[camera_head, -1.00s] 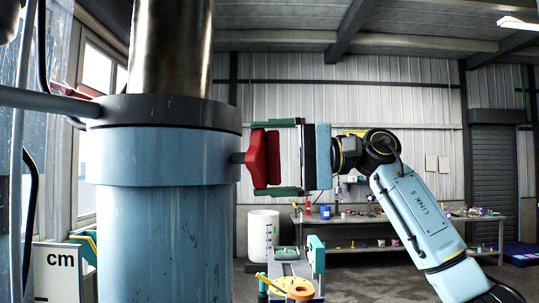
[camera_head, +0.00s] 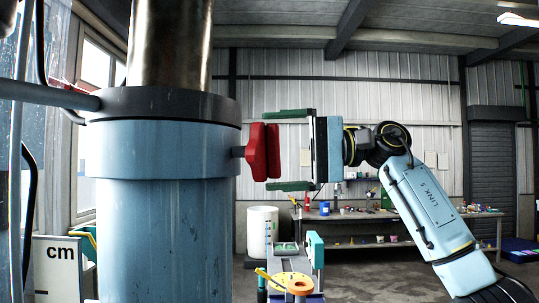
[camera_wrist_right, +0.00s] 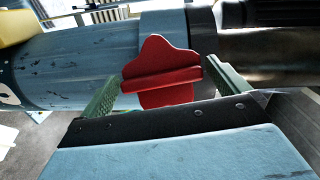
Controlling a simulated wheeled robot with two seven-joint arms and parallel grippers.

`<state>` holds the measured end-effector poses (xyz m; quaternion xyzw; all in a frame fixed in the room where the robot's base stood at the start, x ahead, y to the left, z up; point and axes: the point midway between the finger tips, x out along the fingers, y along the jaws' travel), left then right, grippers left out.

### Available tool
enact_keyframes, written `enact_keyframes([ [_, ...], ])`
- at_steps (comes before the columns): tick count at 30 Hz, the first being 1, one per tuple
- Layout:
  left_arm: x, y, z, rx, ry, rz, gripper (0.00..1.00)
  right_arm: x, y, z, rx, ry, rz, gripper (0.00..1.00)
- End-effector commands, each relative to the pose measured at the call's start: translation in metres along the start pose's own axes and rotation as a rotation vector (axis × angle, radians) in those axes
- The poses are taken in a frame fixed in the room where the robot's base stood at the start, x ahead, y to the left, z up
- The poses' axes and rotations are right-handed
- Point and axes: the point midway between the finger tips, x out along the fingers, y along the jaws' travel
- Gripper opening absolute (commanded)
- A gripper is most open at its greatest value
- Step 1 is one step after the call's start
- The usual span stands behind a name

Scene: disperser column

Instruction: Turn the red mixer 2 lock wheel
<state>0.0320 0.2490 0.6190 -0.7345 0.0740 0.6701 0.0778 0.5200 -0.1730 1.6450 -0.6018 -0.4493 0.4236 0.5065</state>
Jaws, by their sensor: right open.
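The red lock wheel (camera_head: 262,152) sticks out from the right side of the blue column, on a short stub below the dark collar. My right gripper (camera_head: 289,150) is open, its green fingers above and below the wheel's level. The fingertips reach about as far as the wheel's outer part, with a gap between wheel and palm. My left gripper is not in view.
The big blue column (camera_head: 165,230) with its dark collar (camera_head: 165,105) fills the left. A white barrel (camera_head: 262,230), a low bench with an orange ring (camera_head: 299,284) and a workbench (camera_head: 385,215) stand behind. The space around the right gripper is clear.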

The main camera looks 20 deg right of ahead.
Motion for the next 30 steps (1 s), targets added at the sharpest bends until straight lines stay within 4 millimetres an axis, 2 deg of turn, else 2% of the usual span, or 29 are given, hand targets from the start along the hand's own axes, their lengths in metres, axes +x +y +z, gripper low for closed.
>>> enact_keyframes([
  [1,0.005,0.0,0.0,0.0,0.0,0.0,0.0,-0.012,0.002,0.0,-0.001,0.005,-0.001,1.0],
  [9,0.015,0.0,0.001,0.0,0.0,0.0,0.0,-0.073,0.001,0.0,-0.001,0.004,-0.002,1.0],
  [15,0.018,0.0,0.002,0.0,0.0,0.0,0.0,-0.103,0.0,0.0,0.0,0.003,0.0,1.0],
  [21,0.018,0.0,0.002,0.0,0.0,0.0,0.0,-0.113,0.0,0.0,-0.002,0.001,0.0,1.0],
  [30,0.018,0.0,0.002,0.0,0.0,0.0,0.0,-0.113,0.0,0.0,-0.002,0.001,0.0,1.0],
])
